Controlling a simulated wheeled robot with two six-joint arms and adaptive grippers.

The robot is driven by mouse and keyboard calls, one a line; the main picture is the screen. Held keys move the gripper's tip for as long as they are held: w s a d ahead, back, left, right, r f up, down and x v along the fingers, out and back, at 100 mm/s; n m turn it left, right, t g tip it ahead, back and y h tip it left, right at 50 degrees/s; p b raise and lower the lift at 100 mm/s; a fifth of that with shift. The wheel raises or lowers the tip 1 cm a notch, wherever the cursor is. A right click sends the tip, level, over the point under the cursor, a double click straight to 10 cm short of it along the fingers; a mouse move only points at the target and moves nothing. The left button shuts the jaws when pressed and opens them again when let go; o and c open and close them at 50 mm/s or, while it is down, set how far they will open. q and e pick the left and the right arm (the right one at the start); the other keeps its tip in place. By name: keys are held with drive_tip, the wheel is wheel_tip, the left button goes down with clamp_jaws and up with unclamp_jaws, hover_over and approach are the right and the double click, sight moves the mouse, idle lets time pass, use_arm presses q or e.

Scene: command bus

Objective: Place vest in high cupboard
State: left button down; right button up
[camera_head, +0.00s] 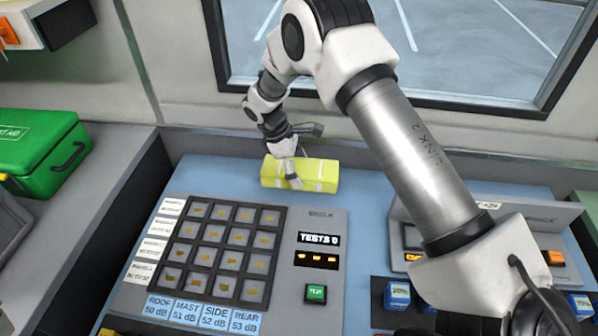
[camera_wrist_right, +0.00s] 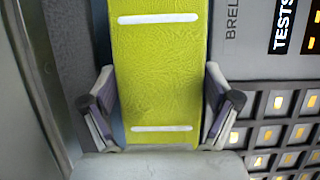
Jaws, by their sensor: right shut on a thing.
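The vest (camera_head: 322,174) is a folded yellow-green block with pale stripes. It lies on the blue worktop behind the grey button panel in the head view. My right gripper (camera_head: 287,178) reaches down to it and is shut on it. In the right wrist view the vest (camera_wrist_right: 160,70) fills the space between the two fingers of the right gripper (camera_wrist_right: 163,108), one along each side. My left gripper is not in view. A shelf-like unit (camera_head: 28,28) with orange items shows at the upper left; I cannot tell whether it is the high cupboard.
A grey panel (camera_head: 325,225) with a button grid stands in front of the vest. A green first aid box (camera_head: 35,140) is at the left. A window (camera_head: 480,50) is behind. Small labelled blue boxes (camera_head: 397,294) sit at the lower right. Blue worktop is bare beside the vest.

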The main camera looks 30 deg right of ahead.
drive_tip(key=shift+f, duration=1.25)
drive_tip(key=o, duration=1)
drive_tip(key=shift+f, duration=0.1)
